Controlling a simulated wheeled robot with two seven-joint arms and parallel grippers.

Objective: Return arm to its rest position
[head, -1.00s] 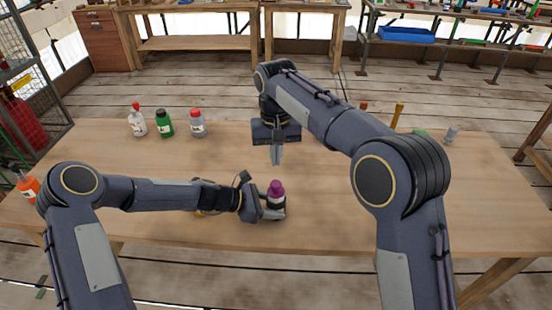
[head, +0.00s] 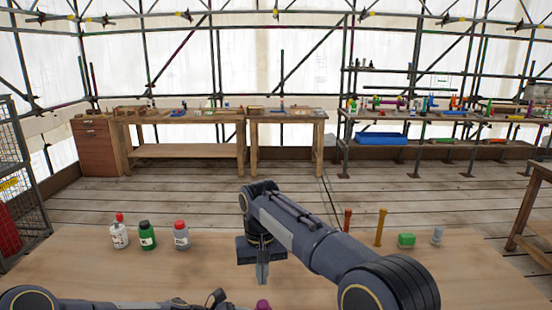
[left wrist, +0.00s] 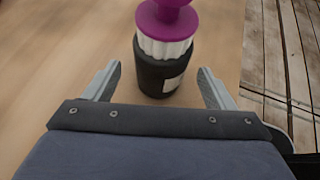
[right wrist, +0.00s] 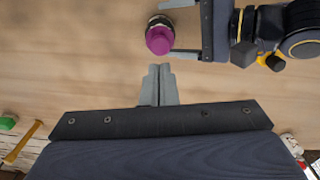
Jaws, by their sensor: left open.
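A dark bottle with a white collar and purple cap (left wrist: 165,55) stands on the wooden table. Its purple cap also shows at the bottom edge of the head view (head: 262,304) and in the right wrist view (right wrist: 160,40). My left gripper (left wrist: 158,82) is open, with its fingertips on either side of the bottle and gaps visible. In the head view the left hand is mostly cut off at the bottom. My right gripper (head: 263,276) points down over the table beyond the bottle. In the right wrist view its fingers (right wrist: 158,72) are together with nothing between them.
A white bottle with red cap (head: 119,234), a green bottle (head: 147,237) and a grey bottle (head: 181,236) stand at the table's back left. An orange peg (head: 347,219), a yellow peg (head: 381,227) and a green block (head: 406,240) are at back right. Workbenches (head: 190,117) stand beyond.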

